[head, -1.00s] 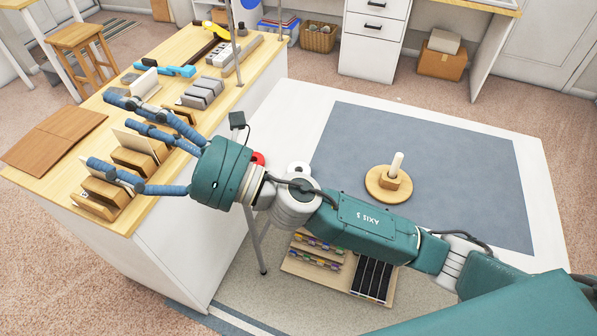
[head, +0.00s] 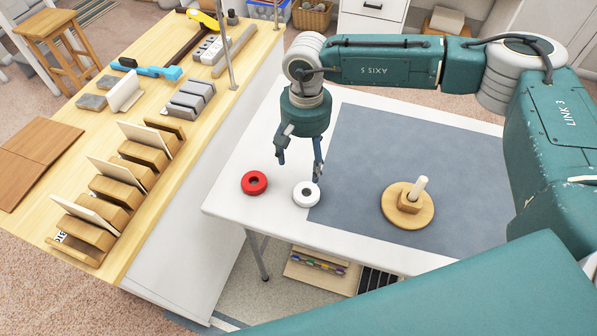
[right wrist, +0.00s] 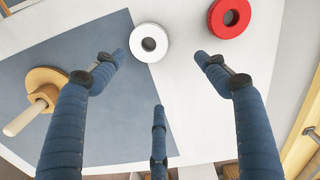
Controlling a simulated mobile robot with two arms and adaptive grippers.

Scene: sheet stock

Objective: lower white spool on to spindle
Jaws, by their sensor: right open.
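The white spool (head: 306,194) lies flat on the white table, at the left edge of the grey-blue mat; it also shows in the right wrist view (right wrist: 149,43). The spindle (head: 419,188) is a pale peg on a round wooden base (head: 408,208) on the mat, to the right of the spool. It stands bare and shows at the left of the right wrist view (right wrist: 35,105). My right gripper (head: 304,170) points down above and just behind the white spool. Its three blue fingers (right wrist: 160,75) are spread and empty. My left gripper is not in view.
A red spool (head: 254,183) lies on the table left of the white one. The mat (head: 360,150) is otherwise clear. A wooden bench (head: 150,215) with card holders, grey blocks and tools runs along the left, with a metal post (head: 230,55) at its edge.

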